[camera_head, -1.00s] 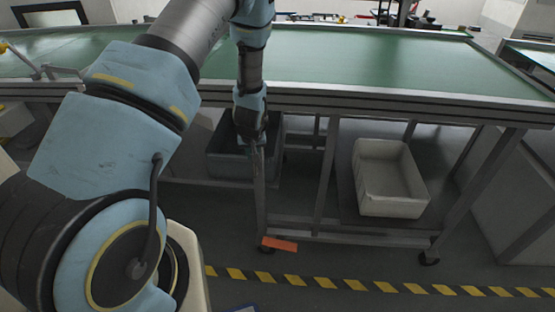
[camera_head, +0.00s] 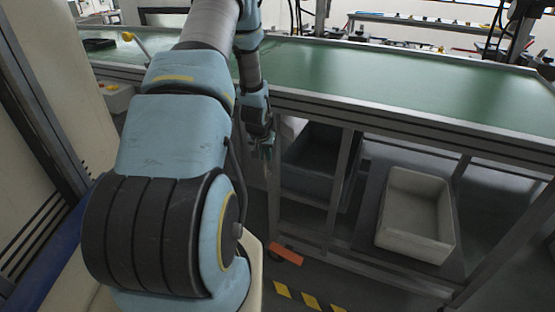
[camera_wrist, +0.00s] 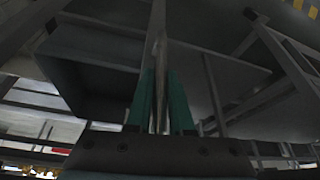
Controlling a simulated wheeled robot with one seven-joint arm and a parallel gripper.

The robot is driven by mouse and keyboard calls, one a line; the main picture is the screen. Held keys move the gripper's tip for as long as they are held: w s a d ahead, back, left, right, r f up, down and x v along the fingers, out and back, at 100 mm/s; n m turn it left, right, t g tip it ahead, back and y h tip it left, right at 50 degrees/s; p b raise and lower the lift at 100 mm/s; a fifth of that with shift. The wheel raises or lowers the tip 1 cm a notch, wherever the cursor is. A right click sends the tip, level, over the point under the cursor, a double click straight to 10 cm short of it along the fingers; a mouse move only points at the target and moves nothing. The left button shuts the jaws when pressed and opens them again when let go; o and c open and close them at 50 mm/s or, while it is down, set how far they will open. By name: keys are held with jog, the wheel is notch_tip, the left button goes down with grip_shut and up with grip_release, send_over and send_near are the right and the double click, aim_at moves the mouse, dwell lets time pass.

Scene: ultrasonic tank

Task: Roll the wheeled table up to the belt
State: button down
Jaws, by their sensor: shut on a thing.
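The wheeled table (camera_head: 390,75) has a long green top and a grey metal frame, and it fills the middle and right of the head view. Its near-left leg (camera_head: 273,200) stands upright under the front edge. My gripper (camera_head: 265,148) is at the upper part of this leg, below the tabletop. In the wrist view, the teal fingers of my gripper (camera_wrist: 160,108) are shut on the metal leg (camera_wrist: 158,45). The table's wheels are hidden or out of frame now. I cannot tell which thing is the belt.
A grey bin (camera_head: 310,165) and a white bin (camera_head: 415,215) sit on the table's lower shelf. An orange piece (camera_head: 286,255) is low by the leg. Yellow-black floor tape (camera_head: 310,300) runs in front. A pale wall with a dark frame (camera_head: 40,100) is close on the left.

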jog(key=shift+w+a, duration=0.25)
jog(key=shift+a, duration=0.45)
jog(key=c, duration=0.8)
grip_release()
jog(key=d+b+v, duration=0.1)
jog(key=v, duration=0.9)
jog(key=shift+s+a+r, duration=0.2)
jog(key=shift+a+r, duration=0.1)
jog(key=shift+a, duration=0.2)
jog(key=shift+r, duration=0.1)
